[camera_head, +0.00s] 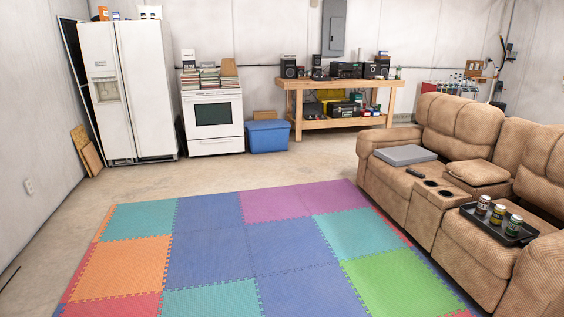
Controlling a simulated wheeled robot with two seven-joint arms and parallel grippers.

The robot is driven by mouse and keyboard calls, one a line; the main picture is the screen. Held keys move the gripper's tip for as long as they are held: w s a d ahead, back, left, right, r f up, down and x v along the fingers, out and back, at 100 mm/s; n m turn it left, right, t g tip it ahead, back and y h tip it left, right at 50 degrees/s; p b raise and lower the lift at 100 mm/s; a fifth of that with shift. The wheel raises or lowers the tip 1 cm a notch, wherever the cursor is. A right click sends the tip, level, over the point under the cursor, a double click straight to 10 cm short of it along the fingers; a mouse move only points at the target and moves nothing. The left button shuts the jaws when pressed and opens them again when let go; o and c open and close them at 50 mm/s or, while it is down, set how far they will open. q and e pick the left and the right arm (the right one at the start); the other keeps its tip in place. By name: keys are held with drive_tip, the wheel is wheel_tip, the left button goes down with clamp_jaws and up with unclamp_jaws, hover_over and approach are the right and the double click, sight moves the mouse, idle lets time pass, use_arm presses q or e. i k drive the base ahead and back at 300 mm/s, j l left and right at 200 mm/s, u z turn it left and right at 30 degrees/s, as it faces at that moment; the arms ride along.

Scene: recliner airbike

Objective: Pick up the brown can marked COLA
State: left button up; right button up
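Three small cans stand upright in a dark tray (470,212) on the seat of the tan recliner sofa at the right. The farthest can (483,205) looks brownish with a pale top. The middle can (498,214) looks yellow-brown, and the nearest can (514,226) looks dark green. The lettering is too small to read, so I cannot tell which one is marked COLA. Neither of my grippers is in view.
The recliner sofa (448,212) has a cup-holder console and a grey closed case (404,155) on its far seat. A coloured foam mat (250,250) covers the open floor. A fridge, stove, blue bin and wooden workbench (340,84) line the back.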

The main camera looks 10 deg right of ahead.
sight(482, 207)
drive_tip(key=i+z, duration=0.25)
drive_tip(key=i, duration=0.2)
drive_tip(key=i+z, duration=0.3)
drive_tip(key=i, duration=0.2)
drive_tip(key=i+j+z, duration=0.25)
drive_tip(key=i, duration=0.2)
drive_tip(key=i+j+z, duration=0.3)
drive_tip(key=i, duration=0.15)
